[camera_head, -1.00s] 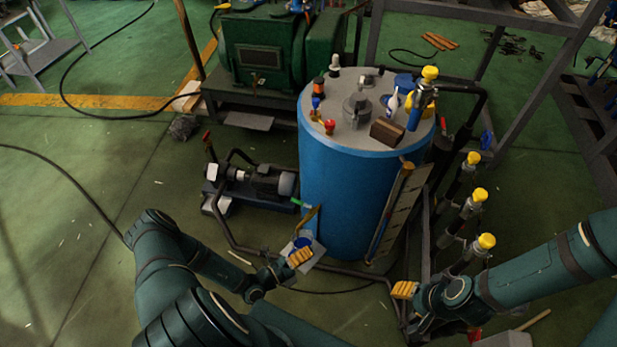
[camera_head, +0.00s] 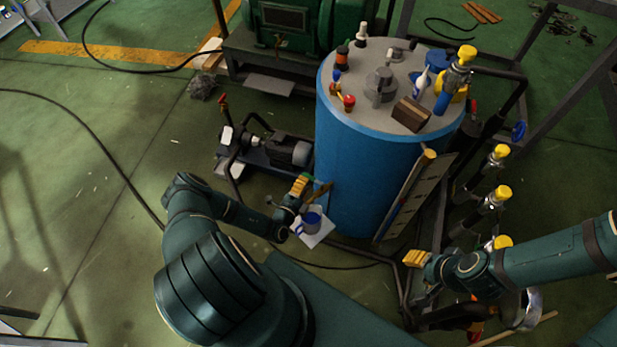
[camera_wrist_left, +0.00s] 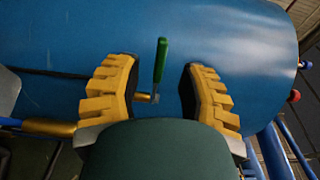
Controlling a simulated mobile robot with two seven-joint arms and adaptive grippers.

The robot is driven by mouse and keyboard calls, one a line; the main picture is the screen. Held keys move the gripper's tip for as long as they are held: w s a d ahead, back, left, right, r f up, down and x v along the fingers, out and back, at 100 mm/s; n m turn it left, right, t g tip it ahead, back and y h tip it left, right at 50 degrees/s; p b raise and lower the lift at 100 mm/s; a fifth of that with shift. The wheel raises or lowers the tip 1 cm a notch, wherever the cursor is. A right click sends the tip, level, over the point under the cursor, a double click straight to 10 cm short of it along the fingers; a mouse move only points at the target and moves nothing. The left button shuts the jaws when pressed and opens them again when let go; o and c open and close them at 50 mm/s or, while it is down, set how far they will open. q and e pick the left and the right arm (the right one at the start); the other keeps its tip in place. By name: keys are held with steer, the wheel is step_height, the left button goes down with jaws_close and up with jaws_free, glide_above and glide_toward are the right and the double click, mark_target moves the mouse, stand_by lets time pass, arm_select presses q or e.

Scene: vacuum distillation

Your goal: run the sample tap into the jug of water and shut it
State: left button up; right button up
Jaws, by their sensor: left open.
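The blue tank (camera_head: 355,185) carries a sample tap low on its side. In the left wrist view the tap's green lever (camera_wrist_left: 161,60) stands between the yellow fingers of my left gripper (camera_wrist_left: 158,92), with no finger visibly touching it. A brass-coloured part (camera_head: 321,192) shows just right of the fingers. The blue jug (camera_head: 311,222) stands below, on a white sheet (camera_head: 322,235); its contents cannot be made out. My right gripper (camera_head: 416,259) is right of the tank; its opening is unclear.
A pump (camera_head: 285,150) on a dark base stands left of the tank. A long gauge board (camera_head: 405,205) leans along the tank's right side. Dark pipes run near the floor around the jug. The green floor at left is mostly clear.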

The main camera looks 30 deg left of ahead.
mark_target(308, 176)
arm_select(q)
steer(key=shift+w+a, duration=0.2)
steer(key=shift+w, duration=1.7)
jaws_close()
